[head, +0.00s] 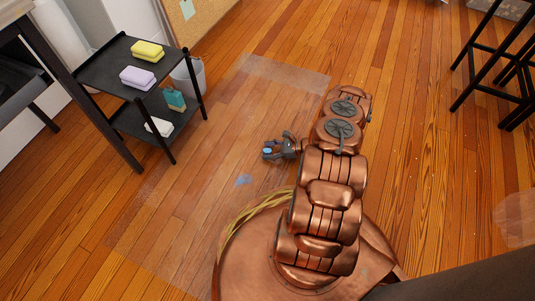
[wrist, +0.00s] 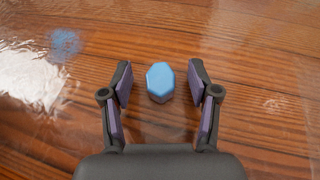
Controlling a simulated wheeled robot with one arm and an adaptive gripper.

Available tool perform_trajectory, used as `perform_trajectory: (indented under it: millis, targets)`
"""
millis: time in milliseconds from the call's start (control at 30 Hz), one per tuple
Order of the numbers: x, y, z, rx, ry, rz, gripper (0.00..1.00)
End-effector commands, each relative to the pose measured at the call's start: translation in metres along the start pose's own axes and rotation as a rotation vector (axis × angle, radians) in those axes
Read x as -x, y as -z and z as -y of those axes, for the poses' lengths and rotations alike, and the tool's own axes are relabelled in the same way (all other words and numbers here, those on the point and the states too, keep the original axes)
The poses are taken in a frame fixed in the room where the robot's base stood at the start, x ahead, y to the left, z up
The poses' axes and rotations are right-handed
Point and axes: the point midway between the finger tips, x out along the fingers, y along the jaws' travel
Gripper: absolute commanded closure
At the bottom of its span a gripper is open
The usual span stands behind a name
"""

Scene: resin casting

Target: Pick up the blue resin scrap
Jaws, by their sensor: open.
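The blue resin scrap (wrist: 160,82) is a small faceted light-blue piece on the wooden floor. In the wrist view it sits between the tips of my open gripper (wrist: 160,86), with a gap on each side. In the head view the scrap (head: 268,151) shows at the open end of my gripper (head: 269,149), which is low over the floor. Neither finger visibly touches the scrap. The exact height of the fingers above the floor is hard to tell.
A clear sheet (head: 287,73) covers part of the floor. A flat blue stain (head: 243,180) lies on it, also in the wrist view (wrist: 64,43). A black shelf (head: 115,80) with sponges and a bottle stands left, a grey bin (head: 187,82) behind it. Black stool legs (head: 495,60) stand right.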

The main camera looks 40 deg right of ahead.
Motion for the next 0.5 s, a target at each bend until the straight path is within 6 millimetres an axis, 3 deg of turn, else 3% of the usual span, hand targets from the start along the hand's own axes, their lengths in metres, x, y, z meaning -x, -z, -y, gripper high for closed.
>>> perform_trajectory:
  millis: [333,500]
  targets:
    - [-0.0078,-0.0008,0.0000,0.000,0.000,0.000,0.39]
    - [-0.0077,-0.0008,0.0001,0.000,0.000,0.000,0.56]
